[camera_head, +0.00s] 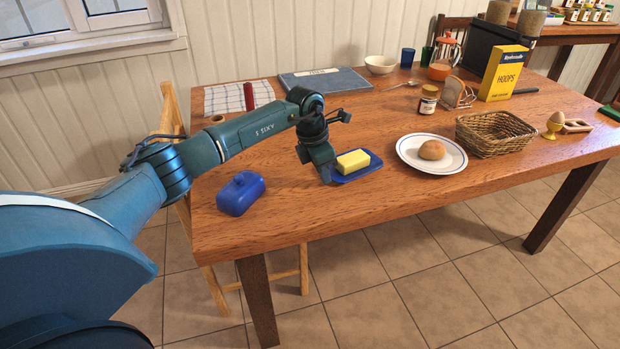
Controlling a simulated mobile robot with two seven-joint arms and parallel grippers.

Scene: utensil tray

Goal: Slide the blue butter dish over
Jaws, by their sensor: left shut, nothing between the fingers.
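The blue butter dish (341,179) lies on the wooden table with a yellow block of butter (353,161) on it. Its blue lid (240,193) sits apart on the table, near the front left corner. My left gripper (326,180) is shut and empty, pointing down at the left end of the dish. It looks close to or against the dish's edge; I cannot tell whether they touch. My right gripper is not in view.
A white plate (408,156) with a bread roll (432,149) lies right of the dish. A wicker basket (496,146) stands further right. A jar (428,100) and toast rack (457,93) stand behind. The table's front edge (400,210) is near the dish.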

